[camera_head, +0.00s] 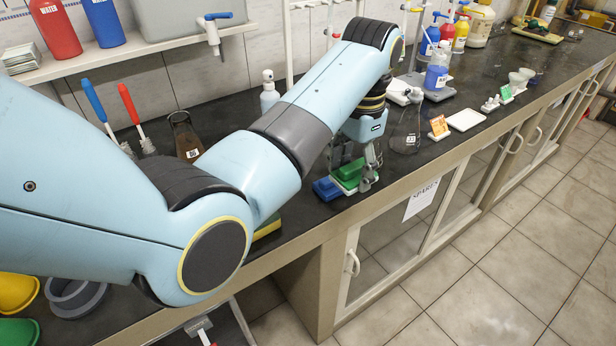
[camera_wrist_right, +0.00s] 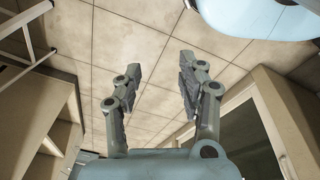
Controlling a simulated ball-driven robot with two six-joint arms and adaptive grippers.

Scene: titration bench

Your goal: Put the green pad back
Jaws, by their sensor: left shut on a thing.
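The green pad (camera_head: 349,171) with a pale layer under it is at the front edge of the dark bench in the head view. My left gripper (camera_head: 356,166) points down over it and is shut on it. The arm and fingers hide part of the pad, and I cannot tell whether it touches the surface below. A blue pad (camera_head: 326,189) lies right beside it on the left. My right gripper (camera_wrist_right: 158,72) is open and empty in the right wrist view, with floor tiles behind it.
A flask (camera_head: 405,138), an orange label stand (camera_head: 438,126) and a white tray (camera_head: 466,120) stand right of the left gripper. A brown bottle (camera_head: 186,137) and two brushes with blue and red handles are behind my left arm. Cabinet doors lie below the bench edge.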

